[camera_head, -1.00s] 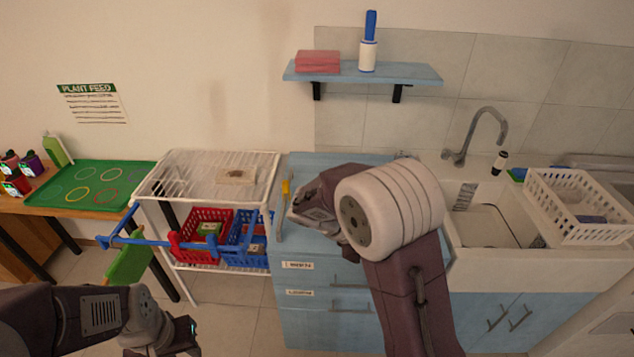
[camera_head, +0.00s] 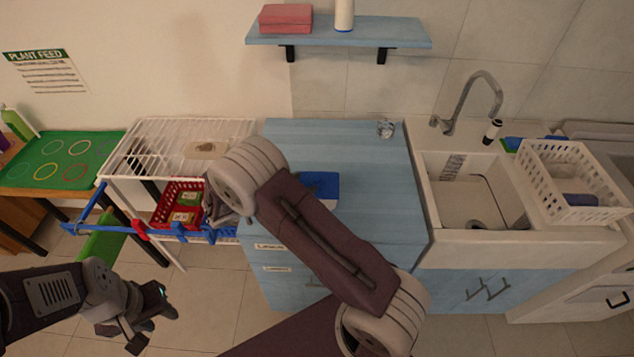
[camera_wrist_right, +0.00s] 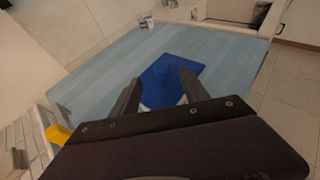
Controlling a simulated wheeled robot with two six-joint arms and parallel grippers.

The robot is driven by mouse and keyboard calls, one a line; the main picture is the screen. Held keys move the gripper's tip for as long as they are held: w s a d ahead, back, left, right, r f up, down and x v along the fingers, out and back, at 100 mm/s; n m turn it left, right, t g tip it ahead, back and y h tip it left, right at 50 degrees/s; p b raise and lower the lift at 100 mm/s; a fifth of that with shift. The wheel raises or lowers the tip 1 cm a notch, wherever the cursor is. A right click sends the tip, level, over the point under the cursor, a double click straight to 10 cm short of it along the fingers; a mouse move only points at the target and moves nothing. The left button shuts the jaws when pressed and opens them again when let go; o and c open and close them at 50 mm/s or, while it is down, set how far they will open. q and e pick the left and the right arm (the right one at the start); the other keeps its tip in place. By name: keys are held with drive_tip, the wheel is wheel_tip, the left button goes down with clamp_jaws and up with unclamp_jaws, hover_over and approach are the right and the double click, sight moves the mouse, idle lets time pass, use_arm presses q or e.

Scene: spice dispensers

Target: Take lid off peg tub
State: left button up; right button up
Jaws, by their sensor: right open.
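A tub with a flat blue lid (camera_head: 322,185) stands on the light blue counter. A little of its white side shows under the lid, which is on. In the right wrist view the blue lid (camera_wrist_right: 180,68) lies just beyond and between the two fingers. My right gripper (camera_wrist_right: 160,82) is open, with nothing seen held between its fingers. In the head view the right wrist hides most of that gripper, left of the tub. My left gripper (camera_head: 152,318) hangs low at the left, over the floor and far from the tub. Its jaw opening is unclear.
The light blue counter (camera_head: 370,160) is mostly bare, with a small glass (camera_head: 386,128) at its back. A white wire rack (camera_head: 150,140) with a red basket (camera_head: 168,215) stands left. The sink (camera_head: 470,195) and a white dish rack (camera_head: 560,190) are right.

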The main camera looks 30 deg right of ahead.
sight(313, 181)
drive_tip(key=shift+d, duration=0.15)
drive_tip(key=p+x, duration=0.1)
drive_tip(key=x, duration=0.3)
drive_tip(key=shift+d+f, duration=0.2)
drive_tip(key=shift+d, duration=0.15)
drive_tip(key=shift+s+a, duration=0.15)
drive_tip(key=c, duration=0.4)
clamp_jaws()
drive_tip(key=shift+r, duration=0.1)
